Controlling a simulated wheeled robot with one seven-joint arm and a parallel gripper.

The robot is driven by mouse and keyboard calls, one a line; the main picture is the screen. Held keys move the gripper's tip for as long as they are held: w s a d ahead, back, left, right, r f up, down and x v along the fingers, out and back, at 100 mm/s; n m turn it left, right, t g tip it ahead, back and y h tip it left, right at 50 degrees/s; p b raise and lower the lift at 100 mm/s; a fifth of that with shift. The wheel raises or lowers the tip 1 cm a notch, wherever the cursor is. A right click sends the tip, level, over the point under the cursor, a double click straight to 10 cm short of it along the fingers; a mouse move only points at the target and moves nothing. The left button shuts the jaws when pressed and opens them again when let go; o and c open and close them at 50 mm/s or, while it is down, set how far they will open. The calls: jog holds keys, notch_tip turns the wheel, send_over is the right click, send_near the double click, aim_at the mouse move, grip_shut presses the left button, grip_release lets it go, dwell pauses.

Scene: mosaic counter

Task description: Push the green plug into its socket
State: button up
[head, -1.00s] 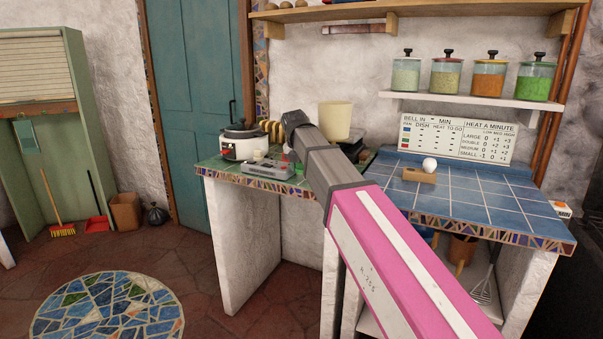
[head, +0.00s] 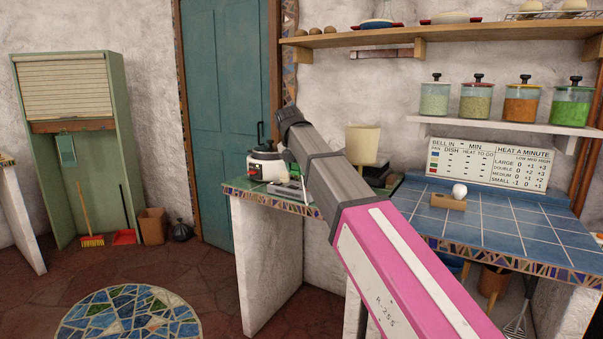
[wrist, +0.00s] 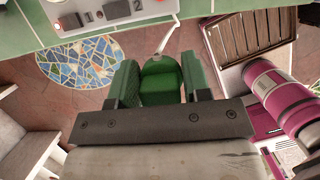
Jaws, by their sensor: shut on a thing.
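My gripper (wrist: 161,88) is shut on the green plug (wrist: 160,82), which sits between its two dark green fingers in the wrist view. A thin pale piece extends from the plug toward the top of that view. A light grey unit with numbered markings (wrist: 108,14) lies on the green tiled counter at the top, apart from the plug. The grey unit (head: 286,191) also shows in the head view, partly covered by my arm. I cannot make out which socket is the green plug's.
A white cooker (head: 265,166) and a cream container (head: 362,143) stand on the green counter. The blue tiled counter (head: 500,232) to the right holds a small wooden stand with a white ball. A wooden slatted crate (wrist: 250,45) shows in the wrist view.

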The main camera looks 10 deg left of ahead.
jog(key=w+a, duration=0.2)
jog(key=w, duration=1)
jog(key=shift+s+x, duration=0.2)
jog(key=shift+x, duration=0.8)
jog(key=shift+s+x, duration=0.2)
jog(key=shift+x, duration=0.75)
jog(key=shift+s+x, duration=0.15)
jog(key=shift+x, duration=0.85)
jog(key=shift+f, duration=1.1)
jog(key=o, duration=0.9)
jog(key=shift+o, duration=0.3)
jog(key=shift+s, duration=0.1)
